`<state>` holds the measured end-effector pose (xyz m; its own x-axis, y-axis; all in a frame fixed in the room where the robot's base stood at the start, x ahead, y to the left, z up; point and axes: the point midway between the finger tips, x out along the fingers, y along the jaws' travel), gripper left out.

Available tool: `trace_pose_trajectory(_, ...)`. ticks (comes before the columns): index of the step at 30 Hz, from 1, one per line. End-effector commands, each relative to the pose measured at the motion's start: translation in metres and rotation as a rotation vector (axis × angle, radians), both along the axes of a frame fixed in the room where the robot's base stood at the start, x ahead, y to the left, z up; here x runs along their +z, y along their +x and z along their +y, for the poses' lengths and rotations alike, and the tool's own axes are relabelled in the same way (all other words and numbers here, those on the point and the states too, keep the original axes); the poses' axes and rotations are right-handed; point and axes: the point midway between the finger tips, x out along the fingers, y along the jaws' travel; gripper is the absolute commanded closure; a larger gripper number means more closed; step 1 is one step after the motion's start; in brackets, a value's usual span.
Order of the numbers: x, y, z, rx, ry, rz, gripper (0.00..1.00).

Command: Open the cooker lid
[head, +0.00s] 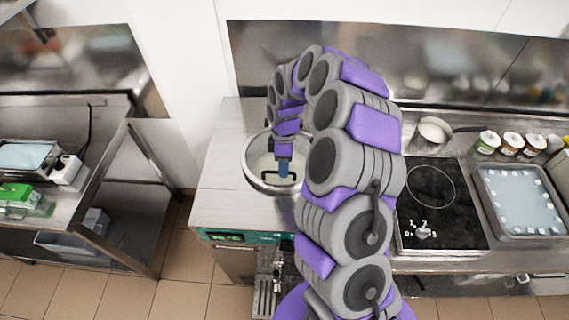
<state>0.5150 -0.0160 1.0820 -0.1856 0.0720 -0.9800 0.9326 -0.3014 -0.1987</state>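The cooker (222,203) is a steel cabinet with a round metal rim set in its top and a green-lit control panel on its front. The round lid (257,163) looks pale or see-through and lies in the rim, level with it as far as I can tell. A dark bar handle (266,180) shows near its front edge. My gripper (284,178) points down over the lid, right at the handle. The fingers are too small to tell whether they are open or touching it. My arm hides the right part of the rim.
A black cooktop (440,205) with a pot (431,133) behind it stands to the right. Farther right are a tray (520,200) and several jars (487,142). A steel table (75,205) stands at left, with open tiled floor between.

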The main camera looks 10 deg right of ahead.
Motion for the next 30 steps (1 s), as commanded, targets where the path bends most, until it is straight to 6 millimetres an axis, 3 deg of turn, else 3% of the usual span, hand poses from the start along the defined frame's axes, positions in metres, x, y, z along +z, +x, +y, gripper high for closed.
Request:
trace_pose_trajectory(3, 0.0, 0.0, 0.005, 0.002, -0.005, 0.0, 0.63)
trace_pose_trajectory(15, 0.0, -0.001, -0.009, 0.001, 0.007, 0.001, 1.0)
trace_pose_trajectory(30, 0.0, 0.001, -0.004, 0.003, 0.0, -0.001, 1.0)
